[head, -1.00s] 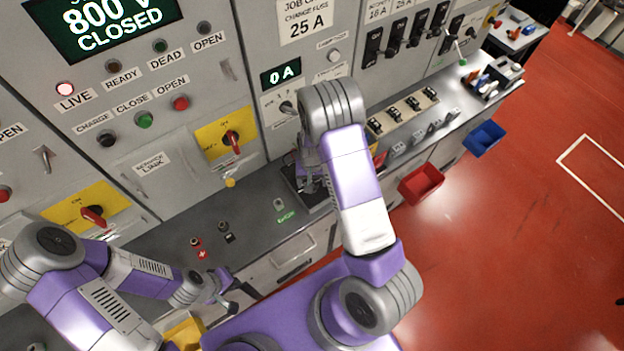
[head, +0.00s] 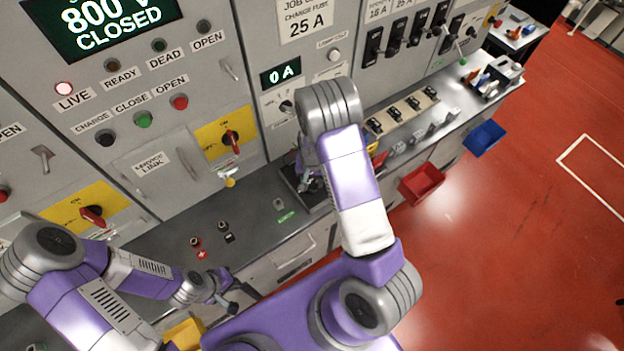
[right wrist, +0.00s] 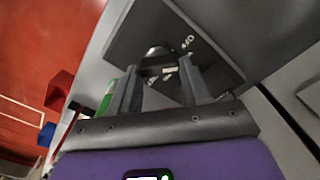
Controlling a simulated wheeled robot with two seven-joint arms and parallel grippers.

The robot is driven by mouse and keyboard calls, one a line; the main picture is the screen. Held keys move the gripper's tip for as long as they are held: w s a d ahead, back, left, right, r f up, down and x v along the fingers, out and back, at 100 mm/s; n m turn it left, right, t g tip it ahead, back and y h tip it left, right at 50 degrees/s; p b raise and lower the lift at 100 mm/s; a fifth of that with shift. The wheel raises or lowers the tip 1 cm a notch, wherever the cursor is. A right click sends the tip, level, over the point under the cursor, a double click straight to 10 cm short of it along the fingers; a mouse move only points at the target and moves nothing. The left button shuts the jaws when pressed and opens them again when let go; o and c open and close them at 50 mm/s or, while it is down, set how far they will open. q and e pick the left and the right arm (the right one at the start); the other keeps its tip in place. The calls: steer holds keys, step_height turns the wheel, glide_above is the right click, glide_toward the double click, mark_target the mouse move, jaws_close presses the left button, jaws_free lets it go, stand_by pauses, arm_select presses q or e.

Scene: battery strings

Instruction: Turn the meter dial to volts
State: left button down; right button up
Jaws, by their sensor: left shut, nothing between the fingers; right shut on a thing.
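The meter (head: 318,204) is a dark, flat unit on the grey counter, partly hidden in the head view by my right arm. In the right wrist view its dark face (right wrist: 205,58) carries small white marks. My right gripper (head: 308,182) is over it, also seen in the right wrist view (right wrist: 158,78). Its fingers are shut on a dark round knob (right wrist: 157,56), which looks like the meter dial. The dial's setting is not legible. My left gripper (head: 238,296) is shut and empty, low near the counter's front edge.
The cabinet wall (head: 225,95) with switches and displays rises behind the counter. Red and black terminals (head: 196,242) stand left of the meter. A fuse rack (head: 405,110) is to the right. A red bin (head: 421,183) and a blue bin (head: 485,137) hang at the counter front.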

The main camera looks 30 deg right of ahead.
mark_target(313, 183)
steer(key=m, duration=0.5)
steer(key=shift+s, duration=0.1)
steer(key=shift+m, duration=0.4)
steer(key=o, duration=1.1)
steer(key=shift+c, duration=0.2)
steer(key=shift+r, duration=0.1)
step_height(313, 183, up, 8)
steer(key=shift+f, duration=0.25)
steer(key=shift+s, duration=0.1)
